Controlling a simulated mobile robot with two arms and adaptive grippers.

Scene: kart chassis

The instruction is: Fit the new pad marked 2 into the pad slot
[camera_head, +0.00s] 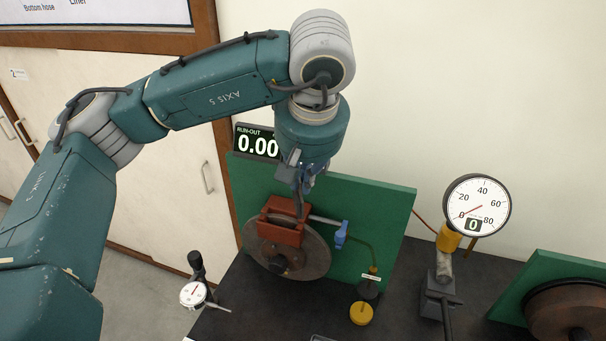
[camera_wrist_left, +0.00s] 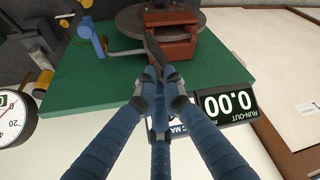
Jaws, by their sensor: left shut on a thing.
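The red-brown caliper (camera_head: 279,233) sits over the upper edge of the brake disc (camera_head: 311,257) in front of the green board. It also shows in the wrist view (camera_wrist_left: 181,51), with an opening in its top. My left gripper (camera_head: 302,187) is just above the caliper, pointing down. In the wrist view its fingers (camera_wrist_left: 160,78) are shut on a thin dark pad (camera_wrist_left: 154,50). The pad's far end reaches the caliper's opening; I cannot tell how deep it is. No number shows on the pad. My right gripper is not in view.
The green board (camera_head: 384,207) stands behind the disc. A blue-handled lever (camera_head: 341,235) is just right of the caliper. A run-out display (camera_head: 258,144) reads 0.00. A dial gauge (camera_head: 193,294) stands front left, and a large round gauge (camera_head: 477,205) stands right. A yellow cap (camera_head: 361,313) lies below.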

